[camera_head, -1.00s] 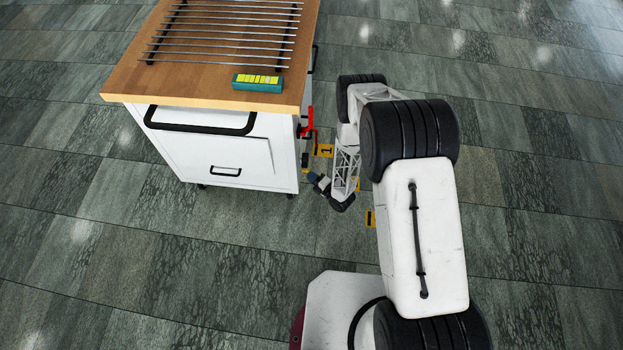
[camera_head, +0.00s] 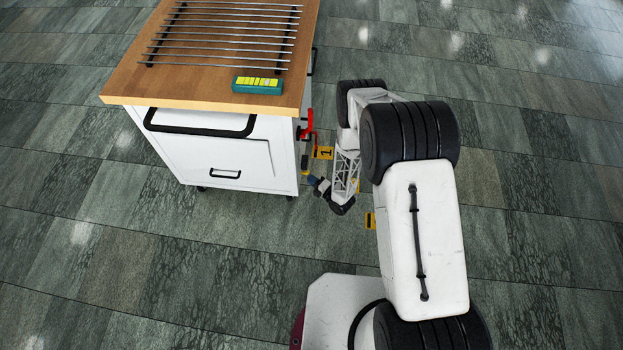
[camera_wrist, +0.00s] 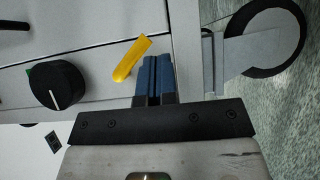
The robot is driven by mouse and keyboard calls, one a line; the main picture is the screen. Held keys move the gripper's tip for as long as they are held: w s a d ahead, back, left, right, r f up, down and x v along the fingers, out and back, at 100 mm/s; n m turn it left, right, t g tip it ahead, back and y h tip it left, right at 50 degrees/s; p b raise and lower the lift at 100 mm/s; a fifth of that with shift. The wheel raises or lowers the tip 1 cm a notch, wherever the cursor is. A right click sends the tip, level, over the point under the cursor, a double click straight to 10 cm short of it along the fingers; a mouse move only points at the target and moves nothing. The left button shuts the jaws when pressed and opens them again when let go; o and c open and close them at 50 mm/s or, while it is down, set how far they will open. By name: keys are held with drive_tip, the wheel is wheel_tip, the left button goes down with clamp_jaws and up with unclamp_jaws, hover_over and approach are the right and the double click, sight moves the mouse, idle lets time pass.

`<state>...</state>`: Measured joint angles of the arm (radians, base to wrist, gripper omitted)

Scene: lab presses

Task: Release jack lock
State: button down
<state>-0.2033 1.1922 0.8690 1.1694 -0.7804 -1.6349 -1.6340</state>
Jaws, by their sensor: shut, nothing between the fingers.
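A yellow lever (camera_wrist: 132,58), possibly the jack lock, sits tilted on the pale side panel of the white cabinet (camera_head: 215,163). In the wrist view my gripper (camera_wrist: 154,62) has its blue fingers together, with nothing between them. The fingertips are just right of the yellow lever, very close to it; I cannot tell whether they touch. In the head view my gripper (camera_head: 316,182) is low beside the cabinet's right side, and the lever is too small there to make out clearly.
A black knob (camera_wrist: 57,86) with a white mark is left of the lever. A grey bracket with a black ring (camera_wrist: 265,40) is at the right. A red handle (camera_head: 307,124) juts from the cabinet side. The floor (camera_head: 200,270) in front is clear.

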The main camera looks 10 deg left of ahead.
drive_tip(key=s+d+f, duration=0.5)
drive_tip(key=s+d, duration=0.1)
drive_tip(key=d, duration=0.3)
drive_tip(key=shift+s+f, duration=0.3)
drive_tip(key=shift+s, duration=0.05)
idle(0.6)
